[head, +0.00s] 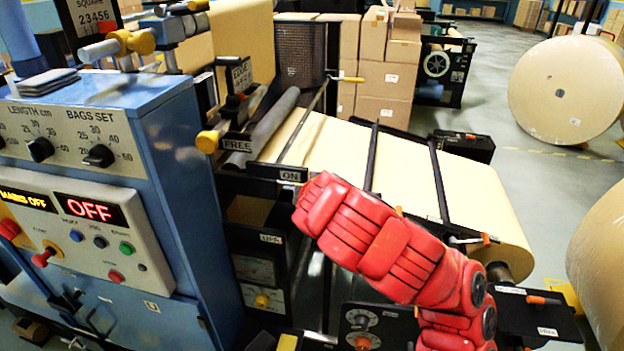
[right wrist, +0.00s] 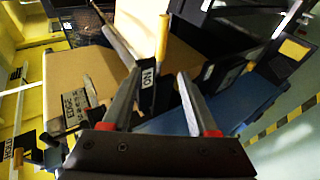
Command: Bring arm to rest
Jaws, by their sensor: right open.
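My right arm (head: 385,240), red and segmented, reaches in from the lower right of the head view, in front of the paper machine. Its gripper is hidden there. In the right wrist view my right gripper (right wrist: 158,85) is open, its two grey fingers apart. A black "ON" plate (right wrist: 148,76) shows between and beyond the fingers, with a yellow handle (right wrist: 163,38) above it. I cannot tell how far the fingers are from them. I see nothing held. My left gripper is in neither view.
A blue control cabinet (head: 165,150) with an "OFF" display (head: 90,209) stands left. The "ON" plate (head: 290,175) and "FREE" plate (head: 237,145) sit near the arm's end. Kraft paper (head: 330,150) runs behind the arm. Boxes (head: 385,80) and a large roll (head: 560,90) stand behind.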

